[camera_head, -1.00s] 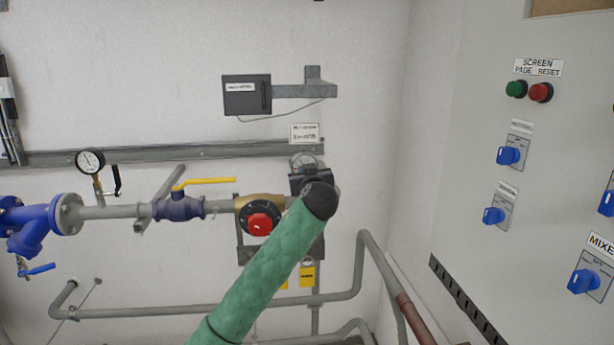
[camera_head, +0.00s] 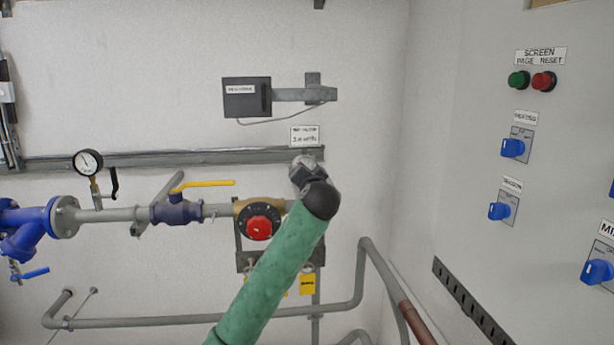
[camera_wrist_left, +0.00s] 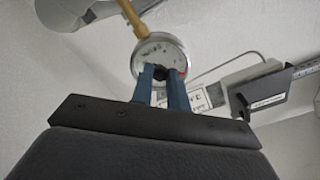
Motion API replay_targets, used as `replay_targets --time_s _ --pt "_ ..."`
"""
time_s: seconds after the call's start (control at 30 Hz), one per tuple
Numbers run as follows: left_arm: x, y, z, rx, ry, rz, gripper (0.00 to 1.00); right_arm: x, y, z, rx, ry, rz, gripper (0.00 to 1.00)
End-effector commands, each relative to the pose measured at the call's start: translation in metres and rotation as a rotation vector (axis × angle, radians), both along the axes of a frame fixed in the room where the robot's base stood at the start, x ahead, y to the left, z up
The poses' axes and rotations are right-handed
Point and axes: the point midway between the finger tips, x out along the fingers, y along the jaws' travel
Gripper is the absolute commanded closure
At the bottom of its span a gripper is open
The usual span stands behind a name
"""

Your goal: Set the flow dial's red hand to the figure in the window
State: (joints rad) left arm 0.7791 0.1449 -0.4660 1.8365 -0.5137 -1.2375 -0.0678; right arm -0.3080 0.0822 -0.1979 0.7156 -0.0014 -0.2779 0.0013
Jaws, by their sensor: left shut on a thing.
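The flow dial (camera_wrist_left: 152,50), a round white gauge with a metal rim, faces my left gripper (camera_wrist_left: 160,74). The gripper's two blue fingers are shut on the small dark knob at the dial's middle. A red mark (camera_wrist_left: 182,73) shows at the dial's right edge; the fingers hide part of the face, and I cannot read where the hand points. In the head view the dial (camera_head: 302,160) shows just above my left gripper (camera_head: 306,174), partly covered by it. A white label (camera_head: 305,135) with small text hangs above the dial; its figure is too small to read surely. My right gripper is out of view.
A dark box on a bracket (camera_head: 246,98) is above left. Left of the dial are a red knob (camera_head: 259,228), a yellow-handled valve (camera_head: 178,210) and a pressure gauge (camera_head: 88,162). A cabinet with blue switches (camera_head: 512,148) stands right. Between dial and cabinet the wall is bare.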

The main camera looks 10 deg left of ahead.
Motion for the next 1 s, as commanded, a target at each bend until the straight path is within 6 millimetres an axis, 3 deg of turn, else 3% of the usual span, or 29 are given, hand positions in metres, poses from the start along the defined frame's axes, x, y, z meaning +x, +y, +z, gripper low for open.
replay_targets --time_s 0.4,0.9,0.93,1.0 --pt "0.0000 -0.0004 -0.0005 0.160 0.046 0.000 1.00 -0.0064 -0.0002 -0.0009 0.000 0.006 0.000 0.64" --pt "0.0000 -0.0007 -0.0007 0.177 0.051 -0.001 1.00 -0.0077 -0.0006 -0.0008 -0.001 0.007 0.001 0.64" --pt "0.0000 -0.0007 -0.0007 0.176 0.051 -0.001 0.82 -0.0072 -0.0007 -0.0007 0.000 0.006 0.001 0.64" --pt "0.0000 -0.0007 -0.0007 0.176 0.051 -0.001 0.68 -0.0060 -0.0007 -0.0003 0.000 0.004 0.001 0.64"
